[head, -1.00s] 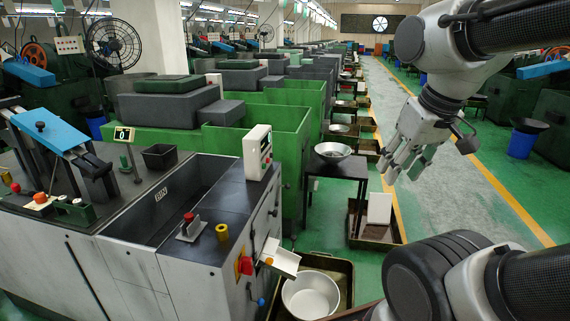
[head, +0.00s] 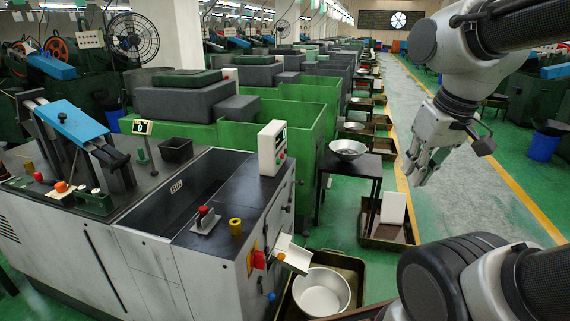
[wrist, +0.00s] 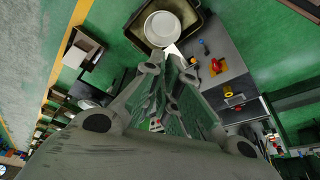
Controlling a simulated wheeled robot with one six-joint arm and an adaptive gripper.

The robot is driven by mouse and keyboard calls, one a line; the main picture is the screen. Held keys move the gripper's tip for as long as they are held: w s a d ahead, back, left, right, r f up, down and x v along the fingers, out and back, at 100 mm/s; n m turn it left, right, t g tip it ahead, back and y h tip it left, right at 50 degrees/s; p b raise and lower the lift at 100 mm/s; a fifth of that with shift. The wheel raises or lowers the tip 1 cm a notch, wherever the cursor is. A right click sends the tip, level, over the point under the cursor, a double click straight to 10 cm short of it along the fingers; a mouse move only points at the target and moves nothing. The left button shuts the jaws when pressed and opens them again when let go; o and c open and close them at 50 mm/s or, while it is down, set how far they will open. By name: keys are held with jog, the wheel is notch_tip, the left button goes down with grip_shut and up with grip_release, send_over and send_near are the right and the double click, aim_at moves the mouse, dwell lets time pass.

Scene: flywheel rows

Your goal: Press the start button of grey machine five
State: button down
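A grey machine (head: 150,240) with a dark top fills the left front of the head view; I cannot read a number on it. On it are a green box with two pale buttons (head: 92,201), an orange-red button (head: 61,187), a red mushroom button on a bracket (head: 203,210), and a yellow ring (head: 235,227). A white control box (head: 272,150) with small buttons stands at its right end. My gripper (head: 424,170) hangs over the aisle, right of the machine and apart from it. Its fingers look spread and empty, also in the wrist view (wrist: 176,75).
A metal bowl (head: 321,292) sits in a tray at the machine's right end, below a white chute (head: 292,254). A dark table (head: 350,172) with another bowl stands beyond it. Green bins (head: 300,110) line the row. The aisle (head: 470,190) at right is clear.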

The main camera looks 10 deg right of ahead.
jog(key=w+f+m+t, duration=0.1)
jog(key=w+f+m, duration=0.1)
jog(key=w+f, duration=0.9)
jog(key=w+f+m+y, duration=0.15)
jog(key=w+f, duration=0.55)
jog(key=f, duration=0.7)
jog(key=w+f+m+t, duration=0.1)
jog(key=w+f+m, duration=0.1)
jog(key=w+f, duration=0.95)
jog(key=w+a+r+m+t+y, duration=0.1)
jog(key=w+a+m+t+y, duration=0.1)
jog(key=w+a+m+t, duration=0.3)
jog(key=w+r+m+t+y, duration=0.2)
jog(key=w+r+t, duration=0.3)
jog(key=r, duration=0.7)
jog(key=shift+w+a+r+m+t, duration=0.15)
jog(key=shift+w+r+m+t, duration=0.2)
jog(key=shift+m+t, duration=0.35)
